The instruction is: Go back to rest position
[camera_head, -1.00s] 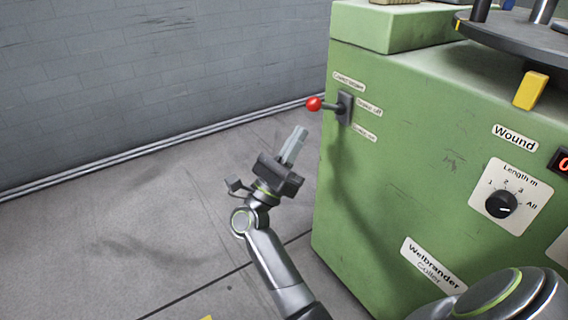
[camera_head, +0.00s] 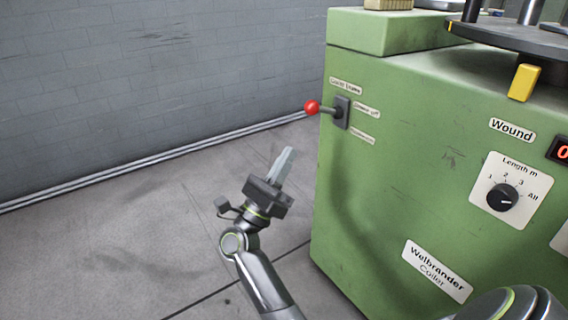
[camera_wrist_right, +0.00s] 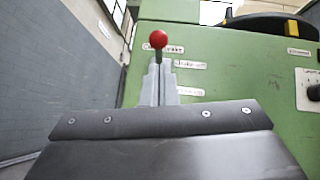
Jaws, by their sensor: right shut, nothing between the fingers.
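My right gripper (camera_head: 286,160) is in the middle of the head view, in front of the left side of the green machine. Its fingers are together with nothing between them, pointing up, below and apart from the red-knobbed lever (camera_head: 312,107). In the right wrist view the closed fingertips (camera_wrist_right: 161,70) show just under the red knob (camera_wrist_right: 158,39). The lever sticks out to the left from its dark plate on the machine. My left gripper is not in view.
The green coiler (camera_head: 400,180) fills the right, with a black length dial (camera_head: 502,198), a yellow block (camera_head: 524,83) and a dark round table (camera_head: 515,38) above. Grey floor (camera_head: 100,250) is free at left, up to a grey block wall (camera_head: 150,80).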

